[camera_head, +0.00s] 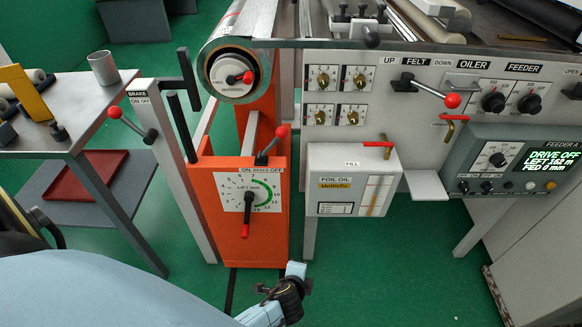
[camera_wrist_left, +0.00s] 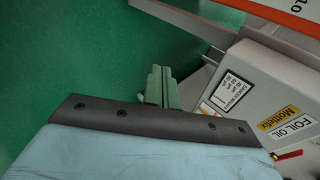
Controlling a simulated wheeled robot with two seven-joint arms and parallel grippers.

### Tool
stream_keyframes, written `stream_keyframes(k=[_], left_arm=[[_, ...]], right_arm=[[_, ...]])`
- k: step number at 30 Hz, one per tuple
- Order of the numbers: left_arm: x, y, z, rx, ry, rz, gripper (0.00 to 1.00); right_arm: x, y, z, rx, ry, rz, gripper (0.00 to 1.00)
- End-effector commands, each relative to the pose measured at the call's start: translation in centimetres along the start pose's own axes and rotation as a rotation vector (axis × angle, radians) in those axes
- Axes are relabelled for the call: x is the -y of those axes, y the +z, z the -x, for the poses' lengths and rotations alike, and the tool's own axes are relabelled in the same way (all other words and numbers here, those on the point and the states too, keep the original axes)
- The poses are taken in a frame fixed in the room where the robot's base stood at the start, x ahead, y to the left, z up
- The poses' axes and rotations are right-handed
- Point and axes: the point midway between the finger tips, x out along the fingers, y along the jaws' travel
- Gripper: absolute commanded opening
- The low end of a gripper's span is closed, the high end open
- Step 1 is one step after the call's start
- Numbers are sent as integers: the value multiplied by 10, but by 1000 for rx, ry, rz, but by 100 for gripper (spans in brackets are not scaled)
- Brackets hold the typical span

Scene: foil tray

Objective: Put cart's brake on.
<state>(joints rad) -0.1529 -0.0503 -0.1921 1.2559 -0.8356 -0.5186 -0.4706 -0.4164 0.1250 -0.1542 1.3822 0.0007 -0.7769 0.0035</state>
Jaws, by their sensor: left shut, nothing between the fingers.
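The orange cart (camera_head: 210,228) stands under the foil roll in the head view. On its top edge is a brake lever with a red knob (camera_head: 282,131), beside a label reading ON BRAKE OFF (camera_head: 262,170). The lever leans up and right, toward the OFF side. My left gripper shows in the left wrist view as green fingers (camera_wrist_left: 161,88), shut and empty, over the green floor next to the foil oil box (camera_wrist_left: 260,85). The fingers cannot be made out in the head view. My right gripper is not in view.
Another red-knobbed lever (camera_head: 115,112) sits on a grey post marked BRAKE, left of the cart. The foil oil box (camera_head: 328,163) is to the cart's right. A side table (camera_head: 75,130) stands at left. My blue arm covers the lower left.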

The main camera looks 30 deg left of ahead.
Motion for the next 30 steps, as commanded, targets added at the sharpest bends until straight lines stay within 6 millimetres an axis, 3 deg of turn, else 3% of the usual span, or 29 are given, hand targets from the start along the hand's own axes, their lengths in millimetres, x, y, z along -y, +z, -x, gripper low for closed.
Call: stream_keyframes(k=[1,2,6,10,15,18,23,30], left_arm=[[32,-10,-11,20,-107,-76,0],[55,-14,-11,41,-169,-127,0],[150,-19,11,196,-428,-314,0],[211,-11,44,361,-593,-412,0],[249,0,78,506,-695,-463,0],[259,4,85,537,-714,-472,0],[275,10,74,544,-718,-473,0],[311,24,41,541,-718,-473,0]], right_arm=[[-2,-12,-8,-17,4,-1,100],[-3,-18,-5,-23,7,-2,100],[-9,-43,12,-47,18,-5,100],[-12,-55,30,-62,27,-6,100],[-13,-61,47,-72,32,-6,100],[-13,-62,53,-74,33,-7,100],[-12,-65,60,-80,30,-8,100],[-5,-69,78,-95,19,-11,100]])
